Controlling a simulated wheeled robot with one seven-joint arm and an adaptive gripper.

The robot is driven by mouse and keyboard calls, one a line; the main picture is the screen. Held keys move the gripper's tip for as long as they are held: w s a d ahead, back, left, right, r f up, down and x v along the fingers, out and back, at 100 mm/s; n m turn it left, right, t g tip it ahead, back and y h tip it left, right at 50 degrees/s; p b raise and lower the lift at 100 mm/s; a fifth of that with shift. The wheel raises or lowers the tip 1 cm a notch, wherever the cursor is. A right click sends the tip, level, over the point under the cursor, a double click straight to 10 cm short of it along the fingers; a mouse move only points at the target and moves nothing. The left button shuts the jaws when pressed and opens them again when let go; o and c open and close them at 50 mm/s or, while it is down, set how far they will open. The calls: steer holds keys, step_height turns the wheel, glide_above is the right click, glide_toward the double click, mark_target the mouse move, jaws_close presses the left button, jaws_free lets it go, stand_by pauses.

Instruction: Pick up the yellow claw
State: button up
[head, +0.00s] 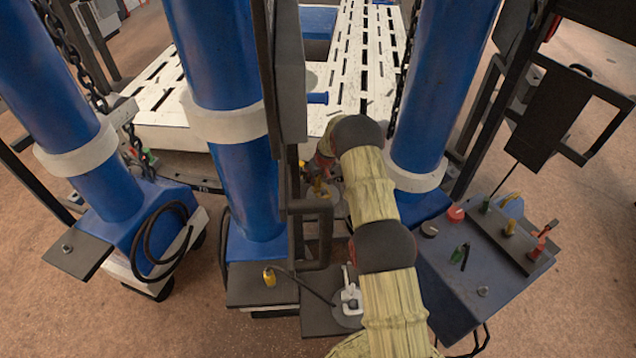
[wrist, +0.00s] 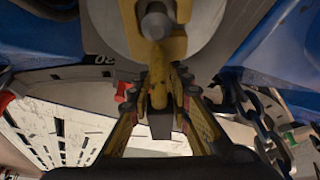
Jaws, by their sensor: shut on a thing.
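The yellow claw (wrist: 158,55) is at the upper middle of the wrist view, with a grey round bolt end at its top. Its narrow lower part lies between the fingers of my gripper (wrist: 158,95), which are shut on it from both sides. The claw is against a grey curved part, and I cannot tell whether it touches it. In the head view my arm reaches away between two blue columns, and its end is largely hidden. A small yellow piece (head: 318,187) shows beside the arm's end there; I cannot tell whether it is the claw.
Blue columns (head: 236,180) and (head: 432,90) stand close on both sides of my arm. A chain (wrist: 262,125) hangs right of the gripper. A white slotted platform (head: 345,75) lies beyond. A control box (head: 470,255) with knobs is at the right. Brown floor is open at the far right.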

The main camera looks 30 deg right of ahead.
jaws_close()
steer(key=shift+r, duration=0.1)
steer(key=shift+r, duration=0.1)
steer(key=shift+w+r, duration=0.1)
steer(key=shift+r, duration=0.1)
step_height(320, 180, up, 3)
steer(key=shift+p, duration=1.05)
steer(key=s+r+p, duration=0.2)
steer(key=s+r, duration=0.7)
steer(key=s, duration=0.5)
steer(key=shift+a+r+p, duration=0.2)
steer(key=shift+p, duration=0.15)
steer(key=shift+a, duration=0.1)
